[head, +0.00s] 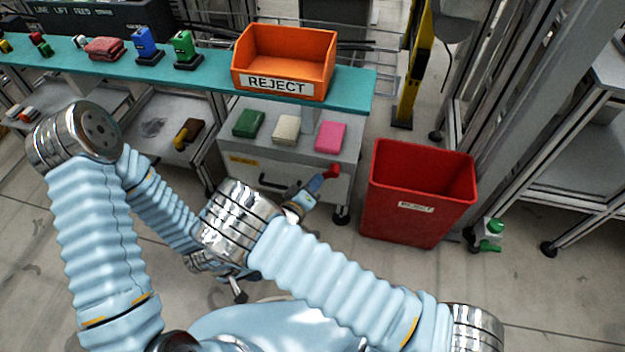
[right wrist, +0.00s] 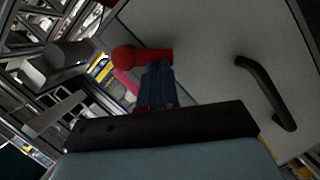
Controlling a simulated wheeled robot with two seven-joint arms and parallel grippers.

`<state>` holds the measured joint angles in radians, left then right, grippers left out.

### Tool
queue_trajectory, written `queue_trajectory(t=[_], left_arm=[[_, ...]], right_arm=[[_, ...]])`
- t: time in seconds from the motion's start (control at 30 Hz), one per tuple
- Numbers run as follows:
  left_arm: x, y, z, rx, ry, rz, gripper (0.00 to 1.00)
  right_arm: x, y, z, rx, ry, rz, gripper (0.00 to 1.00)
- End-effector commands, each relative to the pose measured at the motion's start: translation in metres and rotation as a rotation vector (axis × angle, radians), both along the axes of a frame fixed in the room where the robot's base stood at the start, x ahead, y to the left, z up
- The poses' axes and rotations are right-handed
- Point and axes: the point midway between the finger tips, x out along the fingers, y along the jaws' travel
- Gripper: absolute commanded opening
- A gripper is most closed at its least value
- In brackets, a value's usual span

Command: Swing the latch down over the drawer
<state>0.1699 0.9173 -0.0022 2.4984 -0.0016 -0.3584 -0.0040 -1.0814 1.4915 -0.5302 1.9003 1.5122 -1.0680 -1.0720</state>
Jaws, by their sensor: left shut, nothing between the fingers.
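The red latch (head: 331,171) is at the upper right corner of the grey drawer cabinet's front (head: 247,161). It points out to the right, and its round knob and short bar also show in the right wrist view (right wrist: 124,57). The drawer has a dark handle (right wrist: 268,92). My right gripper (head: 316,184) is just below and left of the latch. Its blue fingers (right wrist: 158,68) lie close together, tips at the latch's bar; whether they touch it is unclear. My left gripper (head: 239,293) is shut and empty, low in front of my body, partly hidden by my arms.
Green (head: 249,123), cream (head: 286,129) and pink (head: 330,137) blocks lie on the cabinet top. An orange reject bin (head: 285,60) stands on the teal bench above. A red reject bin (head: 410,205) stands on the floor right of the cabinet. Floor between is clear.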

Motion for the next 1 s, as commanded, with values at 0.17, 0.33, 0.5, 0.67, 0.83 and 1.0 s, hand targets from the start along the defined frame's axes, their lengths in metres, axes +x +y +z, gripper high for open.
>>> queue_trajectory(t=[0.17,0.33,0.5,0.67,0.83,1.0], left_arm=[[0.0,-0.001,-0.007,-0.001,0.002,-0.001,0.0],[0.0,-0.001,-0.013,-0.003,0.002,-0.002,0.0],[0.0,-0.002,-0.017,-0.005,0.003,-0.002,0.0],[-0.001,-0.002,-0.02,-0.006,0.003,-0.003,0.0],[-0.001,-0.002,-0.022,-0.006,0.004,-0.003,0.0],[-0.001,-0.003,-0.023,-0.007,0.005,-0.004,0.0]], right_arm=[[-0.001,-0.005,-0.009,-0.144,0.046,-0.003,0.0],[-0.002,-0.008,-0.014,-0.274,0.087,-0.004,0.0],[-0.003,-0.011,-0.017,-0.385,0.123,-0.002,0.0],[-0.004,-0.014,-0.02,-0.468,0.151,-0.002,0.0],[-0.004,-0.017,-0.021,-0.477,0.153,-0.002,0.0],[-0.005,-0.019,-0.021,-0.477,0.152,-0.002,0.0]])
